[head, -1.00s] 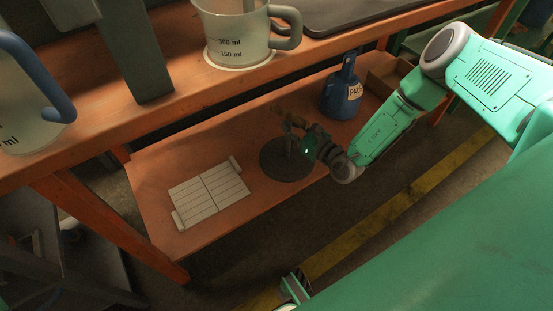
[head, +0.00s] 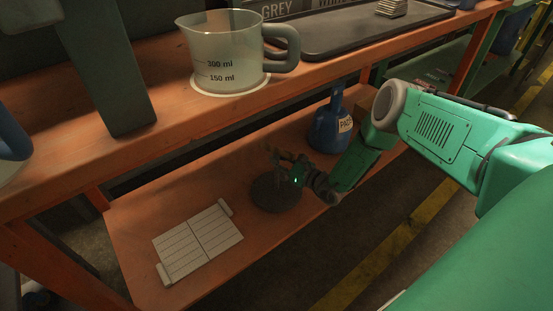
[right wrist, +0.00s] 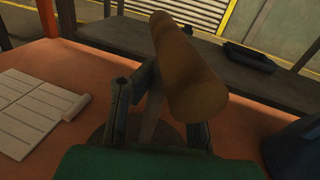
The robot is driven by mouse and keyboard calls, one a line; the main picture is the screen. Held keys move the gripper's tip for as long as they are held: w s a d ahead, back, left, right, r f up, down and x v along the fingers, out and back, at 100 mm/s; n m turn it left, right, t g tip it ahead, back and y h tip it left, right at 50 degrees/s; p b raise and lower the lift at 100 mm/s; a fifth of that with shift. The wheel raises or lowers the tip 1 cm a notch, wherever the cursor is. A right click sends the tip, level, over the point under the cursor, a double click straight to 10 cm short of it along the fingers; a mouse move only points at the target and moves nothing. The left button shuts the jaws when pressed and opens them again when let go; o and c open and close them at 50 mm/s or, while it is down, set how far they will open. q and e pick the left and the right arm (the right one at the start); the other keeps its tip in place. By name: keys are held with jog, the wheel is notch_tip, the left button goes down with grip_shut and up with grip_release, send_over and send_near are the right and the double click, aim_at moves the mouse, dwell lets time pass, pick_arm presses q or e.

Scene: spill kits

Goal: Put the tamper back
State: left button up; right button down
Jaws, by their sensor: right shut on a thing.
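The tamper has a thick brown wooden handle, which shows large in the right wrist view (right wrist: 190,68) and small in the head view (head: 272,150). My right gripper (head: 290,171) is shut on the tamper, just below the handle. It is over a dark round disc (head: 272,196) on the lower orange shelf. In the right wrist view its fingers (right wrist: 158,108) stand either side of a thin grey shaft. I cannot tell whether the disc is the tamper's foot or a separate stand, since the gripper hides the join. My left gripper is not in view.
A white ruled booklet or panel (head: 198,243) lies left of the disc on the lower shelf (head: 130,220). A blue labelled bottle (head: 328,130) stands behind right. The upper shelf overhangs, with a measuring jug (head: 222,55) and dark tray (head: 350,38).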

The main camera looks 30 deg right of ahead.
notch_tip(320, 180, down, 3)
jog(key=shift+w+f+b, duration=0.1)
jog(key=shift+f+b, duration=0.05)
jog(key=shift+b, duration=0.85)
jog(key=c, duration=1.9)
grip_release()
jog(key=shift+f, duration=0.2)
jog(key=shift+o, duration=1.3)
jog(key=p+v, duration=0.4)
jog(key=v, duration=0.8)
jog(key=shift+s, duration=0.25)
